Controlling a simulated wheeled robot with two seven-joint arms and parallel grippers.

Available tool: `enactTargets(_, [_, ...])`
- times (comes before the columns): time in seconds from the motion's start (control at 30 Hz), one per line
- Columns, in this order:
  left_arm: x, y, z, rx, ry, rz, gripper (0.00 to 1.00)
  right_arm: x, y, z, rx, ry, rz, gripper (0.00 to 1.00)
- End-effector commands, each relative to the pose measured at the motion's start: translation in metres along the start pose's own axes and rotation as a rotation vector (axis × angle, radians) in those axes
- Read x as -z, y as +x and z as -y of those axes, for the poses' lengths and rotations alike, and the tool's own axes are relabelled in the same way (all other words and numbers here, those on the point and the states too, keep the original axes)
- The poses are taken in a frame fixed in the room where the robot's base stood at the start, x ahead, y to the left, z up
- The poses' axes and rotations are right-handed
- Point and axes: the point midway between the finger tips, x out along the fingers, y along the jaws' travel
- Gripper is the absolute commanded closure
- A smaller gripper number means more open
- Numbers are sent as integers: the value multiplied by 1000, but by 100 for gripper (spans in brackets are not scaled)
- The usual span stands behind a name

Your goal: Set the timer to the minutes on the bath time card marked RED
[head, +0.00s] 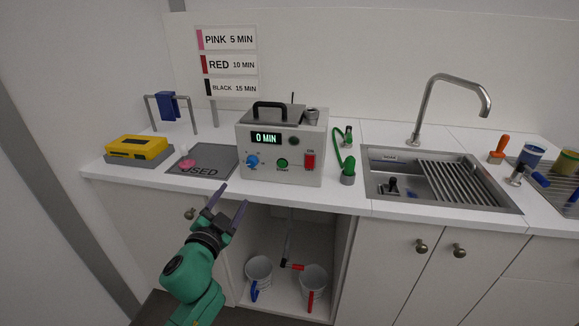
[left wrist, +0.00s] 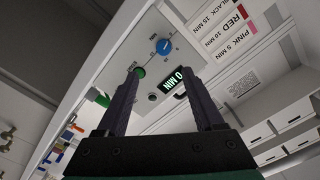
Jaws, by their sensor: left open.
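The timer is a grey box (head: 285,165) on the counter with a black top handle. Its green display (head: 266,138) reads 0 MIN. A blue knob (head: 252,162), a green button (head: 282,163) and a red switch (head: 310,161) are on its front. The bath time card (head: 227,63) on the wall reads PINK 5 MIN, RED 10 MIN and BLACK 15 MIN. My left gripper (head: 228,196) is open and empty, in front of the counter edge below the knob. In the left wrist view the blue knob (left wrist: 163,47) shows beyond the fingers (left wrist: 166,92). My right gripper is out of view.
A grey mat (head: 215,171) marked USED with a pink item lies left of the timer, beside a yellow block (head: 137,147). A green hose (head: 341,150) and a sink (head: 436,203) are to the right.

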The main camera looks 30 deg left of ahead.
Motion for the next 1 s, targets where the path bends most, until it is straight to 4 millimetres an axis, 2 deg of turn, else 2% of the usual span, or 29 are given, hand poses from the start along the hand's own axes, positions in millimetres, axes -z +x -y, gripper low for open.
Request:
enactTargets(0.07, [6, 3, 4, 9, 3, -11, 31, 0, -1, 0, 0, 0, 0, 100])
enactTargets(0.17, [7, 18, 5, 8, 3, -11, 31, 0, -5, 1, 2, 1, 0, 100])
enactTargets(0.4, [7, 81, 5, 8, 2, -10, 31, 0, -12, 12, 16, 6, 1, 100])
enactTargets(0.6, [6, 128, 4, 8, 1, -8, 31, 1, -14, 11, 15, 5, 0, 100])
enactTargets(0.77, [5, 143, 4, 6, 0, -7, 31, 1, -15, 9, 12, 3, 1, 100])
enactTargets(1.0, [5, 145, 3, 5, 0, -7, 31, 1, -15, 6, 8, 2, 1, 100])
